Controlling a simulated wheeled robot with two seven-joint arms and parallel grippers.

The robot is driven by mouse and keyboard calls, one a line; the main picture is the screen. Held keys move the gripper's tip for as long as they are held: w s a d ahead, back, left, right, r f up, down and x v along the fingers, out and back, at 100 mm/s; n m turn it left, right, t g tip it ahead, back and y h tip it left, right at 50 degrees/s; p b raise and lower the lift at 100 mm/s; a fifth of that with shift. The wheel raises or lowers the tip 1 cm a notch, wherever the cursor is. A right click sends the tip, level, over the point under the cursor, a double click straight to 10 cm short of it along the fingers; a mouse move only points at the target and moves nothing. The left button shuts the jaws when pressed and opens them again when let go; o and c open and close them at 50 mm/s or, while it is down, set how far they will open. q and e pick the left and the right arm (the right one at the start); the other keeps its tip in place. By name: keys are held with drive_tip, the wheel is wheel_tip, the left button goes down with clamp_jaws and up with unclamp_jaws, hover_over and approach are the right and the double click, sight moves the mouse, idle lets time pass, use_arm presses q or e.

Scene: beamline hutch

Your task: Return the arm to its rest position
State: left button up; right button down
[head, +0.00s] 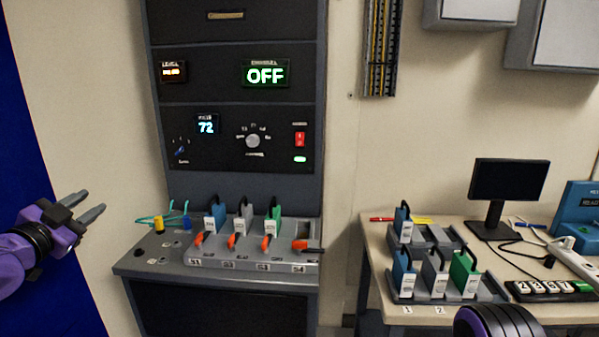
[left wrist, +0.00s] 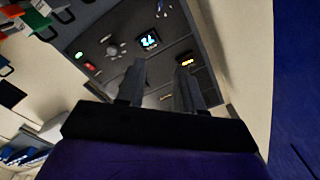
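My left gripper (head: 89,204) is at the left of the head view, with a purple arm and two grey fingers. The fingers are apart with nothing between them. It is in the air left of the rack console, touching nothing. The left wrist view also shows the two spread fingers of the left gripper (left wrist: 160,88), with the rack panel behind them. Part of my right arm (head: 497,320) shows as a dark and purple rounded link at the bottom right of the head view. Its gripper fingers are out of view.
The rack (head: 240,85) shows a green OFF display (head: 265,75) and a 72 readout. Its ledge bears a slotted base (head: 250,262) with orange levers and several modules. The table (head: 380,260) at right bears more modules, a monitor (head: 510,180) and cables. A blue panel stands far left.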

use_arm(q)
drive_tip(key=s+d+f+n+g+y, duration=0.2)
drive_tip(key=f+n, duration=0.3)
drive_tip(key=f, duration=0.5)
drive_tip(key=s+d+f+n+g+y, duration=0.15)
drive_tip(key=f+n, duration=0.25)
drive_tip(key=f, duration=0.6)
drive_tip(key=s+d+f+n+g+y, duration=0.1)
drive_tip(key=s+d+f+n+g, duration=0.3)
drive_tip(key=f, duration=0.7)
drive_tip(key=s+d+f+n+g, duration=0.1)
drive_tip(key=s+f+g, duration=0.3)
drive_tip(key=s+f, duration=0.7)
drive_tip(key=s+d+f+n+g, duration=0.1)
drive_tip(key=s+d+f+g, duration=0.2)
drive_tip(key=s+f, duration=0.8)
drive_tip(key=s+d, duration=0.1)
drive_tip(key=s, duration=0.5)
drive_tip(key=shift+d+n+g, duration=0.3)
drive_tip(key=shift+g, duration=0.05)
